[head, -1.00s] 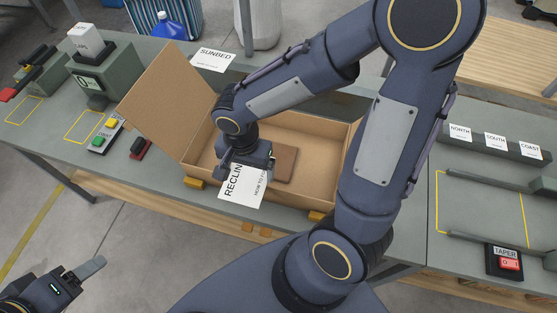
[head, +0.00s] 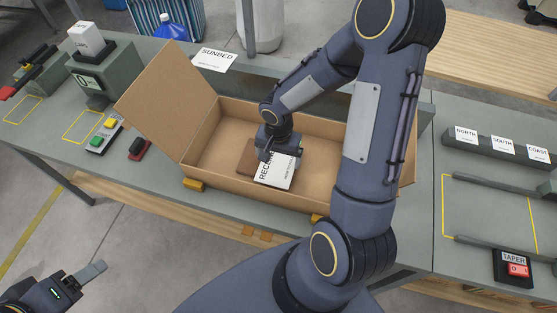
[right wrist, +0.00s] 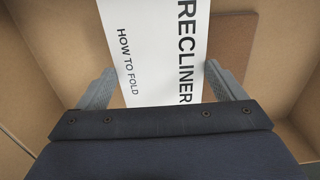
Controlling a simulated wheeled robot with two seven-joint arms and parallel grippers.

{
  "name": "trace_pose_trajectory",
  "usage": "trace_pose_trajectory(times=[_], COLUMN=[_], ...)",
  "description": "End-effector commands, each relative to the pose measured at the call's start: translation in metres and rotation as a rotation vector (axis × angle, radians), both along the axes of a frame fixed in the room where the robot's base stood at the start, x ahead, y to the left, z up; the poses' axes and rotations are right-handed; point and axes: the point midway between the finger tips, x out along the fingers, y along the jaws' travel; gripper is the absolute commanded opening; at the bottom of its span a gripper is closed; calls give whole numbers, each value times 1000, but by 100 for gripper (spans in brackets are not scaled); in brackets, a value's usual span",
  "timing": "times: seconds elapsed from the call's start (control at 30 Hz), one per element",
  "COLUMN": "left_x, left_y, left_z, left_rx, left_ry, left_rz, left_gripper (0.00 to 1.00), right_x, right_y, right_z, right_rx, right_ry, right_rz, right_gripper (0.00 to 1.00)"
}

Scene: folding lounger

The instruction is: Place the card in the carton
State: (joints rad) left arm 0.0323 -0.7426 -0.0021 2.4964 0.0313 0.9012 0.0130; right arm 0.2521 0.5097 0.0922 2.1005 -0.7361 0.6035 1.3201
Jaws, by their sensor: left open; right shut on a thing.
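The white card (head: 277,171), printed RECLINER and HOW TO FOLD, is in my right gripper (head: 279,146). In the right wrist view the card (right wrist: 155,50) runs between the two fingers of my right gripper (right wrist: 160,88). The open cardboard carton (head: 221,156) stands on the bench, and the card is over its inside. I cannot tell whether the card touches what is below it. A flat brown piece (head: 248,158) lies in the carton, partly behind the card; it also shows in the right wrist view (right wrist: 230,50). My left gripper (head: 82,277) is open and empty at the lower left, away from the bench.
A card printed SUNBED (head: 214,60) lies behind the carton. A raised flap (head: 172,100) stands at the carton's left. A button box (head: 104,135) and a green-grey machine (head: 98,75) are further left. The TAPER switch (head: 514,268) and a rack of cards (head: 498,146) are at right.

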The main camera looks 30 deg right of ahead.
Motion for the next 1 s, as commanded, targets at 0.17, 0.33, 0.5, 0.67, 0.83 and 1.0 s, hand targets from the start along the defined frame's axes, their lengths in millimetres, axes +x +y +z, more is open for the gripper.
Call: trace_pose_trajectory(times=[0.17,0.33,0.5,0.67,0.83,1.0], left_x=[0,0,0,0,0,0], left_y=[0,0,0,0,0,0], left_z=[-6,-7,-13,-18,-23,-23], left_rx=[0,0,0,0,0,0], left_ry=[0,0,0,0,0,0], left_rz=[0,0,0,0,0,0], left_gripper=[62,62,62,62,62,62], right_x=[0,0,0,0,0,0], right_y=[0,0,0,0,0,0], right_z=[-9,-9,-14,-18,-21,-20], right_rx=[1,0,0,0,0,0], right_ry=[-2,-1,-1,-1,-1,-1], right_rz=[0,0,0,1,1,0], right_gripper=[69,69,69,69,69,95])
